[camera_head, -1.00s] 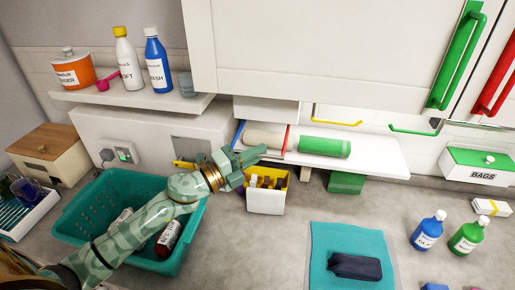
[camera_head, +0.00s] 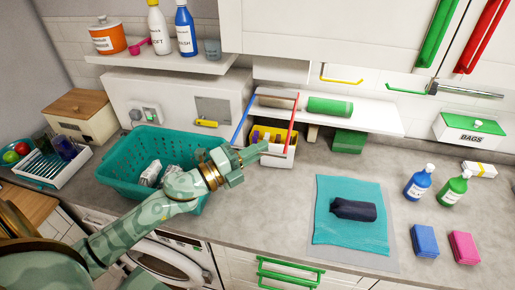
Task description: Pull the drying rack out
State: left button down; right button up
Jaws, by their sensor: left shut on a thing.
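The drying rack shows as a blue side rail (camera_head: 243,118) and a red side rail (camera_head: 291,124) that come forward from under the wall shelf, above the counter. My left gripper (camera_head: 262,152) is at the front ends of these rails, between them. It is shut on the rack's front, which its fingers mostly hide. My right gripper is not in view.
A teal basket (camera_head: 115,176) stands left of the rails, and a small white-and-yellow box (camera_head: 273,150) is just behind my gripper. A green roll (camera_head: 330,106) lies on the shelf (camera_head: 375,117). A teal towel (camera_head: 330,238) bears a dark bundle. The counter between is clear.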

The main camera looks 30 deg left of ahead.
pick_arm(q)
jog(key=c, duration=1.5)
grip_release()
jog(key=shift+s+a+f, duration=0.15)
jog(key=shift+s+a, duration=0.05)
jog(key=shift+s, duration=0.1)
jog(key=b+v, duration=0.4)
jog(key=v, duration=1.1)
jog(key=shift+s+a+b, duration=0.2)
jog(key=shift+s+b, duration=0.05)
jog(key=shift+b, duration=0.05)
